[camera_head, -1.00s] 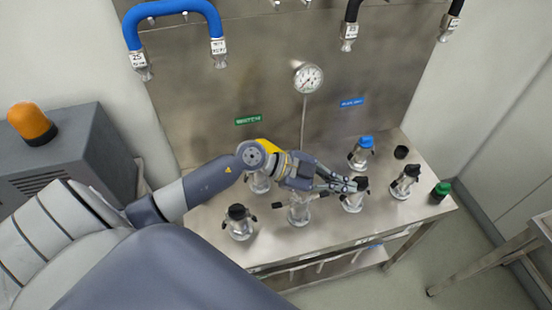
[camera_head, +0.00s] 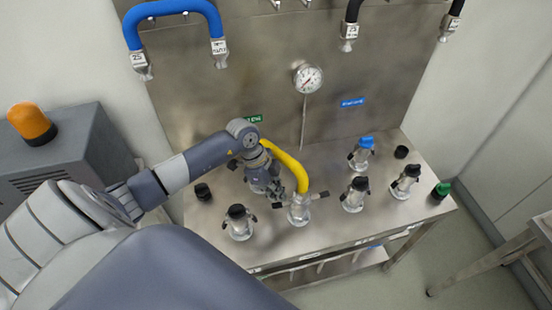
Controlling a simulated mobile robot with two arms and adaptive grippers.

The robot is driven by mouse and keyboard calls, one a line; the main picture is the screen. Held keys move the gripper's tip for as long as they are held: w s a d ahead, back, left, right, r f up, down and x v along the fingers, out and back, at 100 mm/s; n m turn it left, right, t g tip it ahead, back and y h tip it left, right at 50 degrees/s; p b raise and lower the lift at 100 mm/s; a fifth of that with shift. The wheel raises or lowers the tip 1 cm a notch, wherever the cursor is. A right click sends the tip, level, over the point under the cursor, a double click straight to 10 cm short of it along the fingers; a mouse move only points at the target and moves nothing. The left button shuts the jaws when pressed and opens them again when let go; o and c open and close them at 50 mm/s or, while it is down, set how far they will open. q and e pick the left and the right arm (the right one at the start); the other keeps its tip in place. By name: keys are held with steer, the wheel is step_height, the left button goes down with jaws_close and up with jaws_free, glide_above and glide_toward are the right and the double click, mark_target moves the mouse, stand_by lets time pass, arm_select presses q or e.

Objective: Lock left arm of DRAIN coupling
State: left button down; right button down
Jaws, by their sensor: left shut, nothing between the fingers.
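A metal coupling (camera_head: 299,213) stands near the front middle of the steel bench, with a yellow hose (camera_head: 292,164) in its top. Its two dark-tipped arms stick out sideways, the left arm (camera_head: 278,204) to the left and the right arm (camera_head: 319,195) to the right. No readable label confirms that this is the DRAIN coupling. My left gripper (camera_head: 276,188) is shut and empty, pointing down just behind and left of this coupling; whether it touches the left arm cannot be told. It partly hides another fitting behind it. My right gripper is not in view.
Black-capped fittings stand at front left (camera_head: 238,223) and right (camera_head: 354,194), with another farther right (camera_head: 405,182) and a blue-capped one (camera_head: 361,153) behind. A gauge (camera_head: 308,78) and hanging hoses are on the back panel.

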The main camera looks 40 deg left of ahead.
mark_target(272, 205)
arm_select(q)
steer(key=shift+f+b, duration=0.6)
steer(key=shift+f, duration=0.75)
step_height(272, 205, down, 4)
steer(key=b, duration=0.5)
steer(key=shift+s+f, duration=0.1)
steer(key=shift+d+f, duration=0.2)
steer(key=shift+f, duration=0.45)
steer(key=shift+a+r+p, duration=0.15)
steer(key=shift+r+p, duration=0.15)
steer(key=shift+s+a+r+p, duration=0.3)
steer(key=shift+r+p, duration=0.1)
steer(key=shift+p, duration=0.25)
step_height(272, 205, up, 4)
steer(key=p, duration=0.4)
steer(key=shift+w+r+p, duration=0.1)
steer(key=shift+r+p, duration=0.15)
steer(key=shift+p, duration=0.1)
steer(key=shift+r, duration=0.65)
